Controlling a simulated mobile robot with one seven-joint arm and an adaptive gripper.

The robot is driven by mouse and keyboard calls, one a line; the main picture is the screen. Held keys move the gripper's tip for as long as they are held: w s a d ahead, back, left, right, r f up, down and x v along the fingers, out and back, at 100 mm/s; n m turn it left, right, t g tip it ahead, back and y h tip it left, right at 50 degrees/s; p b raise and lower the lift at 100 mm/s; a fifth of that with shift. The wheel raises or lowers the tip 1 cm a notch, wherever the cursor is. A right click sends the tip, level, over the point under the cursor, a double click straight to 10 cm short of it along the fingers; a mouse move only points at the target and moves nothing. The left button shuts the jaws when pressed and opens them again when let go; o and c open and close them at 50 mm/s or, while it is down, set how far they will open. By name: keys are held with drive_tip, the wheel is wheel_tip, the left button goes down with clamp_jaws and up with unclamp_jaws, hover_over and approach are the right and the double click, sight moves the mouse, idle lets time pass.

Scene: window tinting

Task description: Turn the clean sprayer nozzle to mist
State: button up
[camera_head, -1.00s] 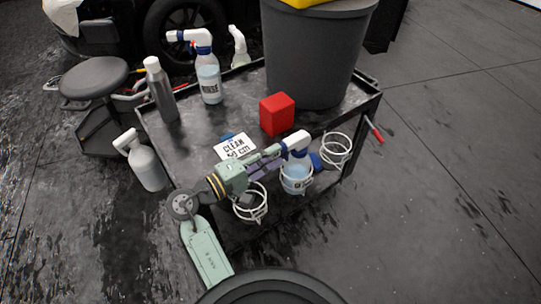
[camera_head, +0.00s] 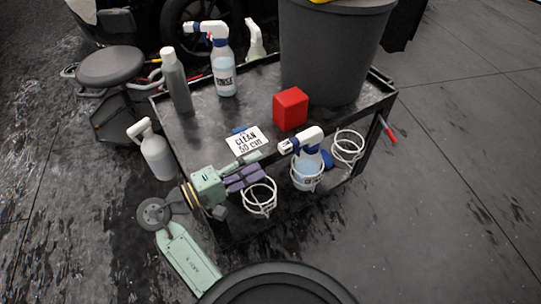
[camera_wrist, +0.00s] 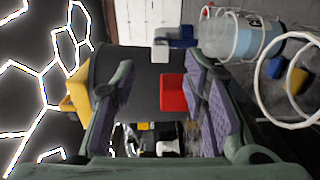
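The sprayer in the front ring holder (camera_head: 307,172) has a white head (camera_head: 306,138), a blue collar and pale blue liquid. Its head points left, with the nozzle (camera_head: 286,146) at the left end. The nozzle's setting is too small to read. My gripper (camera_head: 266,168) is open and empty, left of the sprayer and apart from it. In the wrist view, my gripper's (camera_wrist: 160,68) purple-padded fingers stand wide apart. The sprayer's bottle (camera_wrist: 243,38) lies sideways at upper right there, its head (camera_wrist: 165,44) beyond the fingertips. A card reading CLEAN (camera_head: 247,141) lies on the cart.
The dark cart (camera_head: 205,130) also holds a RINSE sprayer (camera_head: 224,75), a grey bottle (camera_head: 177,82), a red block (camera_head: 291,108) and a large grey bin (camera_head: 330,55). Empty wire rings (camera_head: 259,197) (camera_head: 348,147) flank the sprayer. A white sprayer (camera_head: 155,155) stands left.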

drive_tip(key=shift+v, duration=1.65)
